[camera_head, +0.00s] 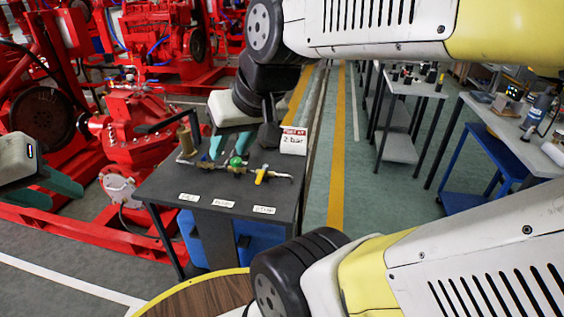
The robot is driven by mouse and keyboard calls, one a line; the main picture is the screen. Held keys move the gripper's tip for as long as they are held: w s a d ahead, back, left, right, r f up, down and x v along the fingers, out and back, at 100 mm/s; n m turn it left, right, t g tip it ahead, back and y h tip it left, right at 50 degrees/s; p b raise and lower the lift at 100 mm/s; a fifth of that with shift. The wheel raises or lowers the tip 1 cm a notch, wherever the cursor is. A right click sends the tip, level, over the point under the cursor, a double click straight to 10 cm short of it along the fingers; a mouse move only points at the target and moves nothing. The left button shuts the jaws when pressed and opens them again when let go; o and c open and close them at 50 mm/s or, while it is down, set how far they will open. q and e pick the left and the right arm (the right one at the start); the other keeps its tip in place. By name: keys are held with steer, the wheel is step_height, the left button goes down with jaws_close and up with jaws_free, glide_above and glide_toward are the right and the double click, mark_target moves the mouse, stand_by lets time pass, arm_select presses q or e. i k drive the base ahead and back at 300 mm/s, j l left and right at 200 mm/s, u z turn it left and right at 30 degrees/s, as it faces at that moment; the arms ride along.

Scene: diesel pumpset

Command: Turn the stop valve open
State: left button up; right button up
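A small pipe assembly (222,168) lies on a dark grey table (165,187). It carries a green round knob (236,161) and a yellow handle (260,177) at its right part. Three white labels stand along the table's front; the right one (264,210) is nearest the yellow handle, but its text is too small to read surely. My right gripper (228,153) points down behind and above the pipe, near the green knob, with its teal fingers apart and nothing seen between them. My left gripper (63,196) is at the left edge, fingers apart and empty, away from the table.
A sign (293,140) reading about 2 bar stands at the table's back right. A brass cylinder (186,140) stands at the pipe's left end. Red pump machinery (135,135) is close on the left. Workbenches (412,86) stand right, beyond a clear floor lane (338,150).

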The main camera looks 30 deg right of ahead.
mark_target(259, 179)
steer(key=z, duration=0.9)
steer(key=i+j, duration=0.15)
steer(key=j, duration=0.15)
steer(key=i+j+u, duration=0.1)
steer(key=j, duration=0.25)
steer(key=i, duration=0.1)
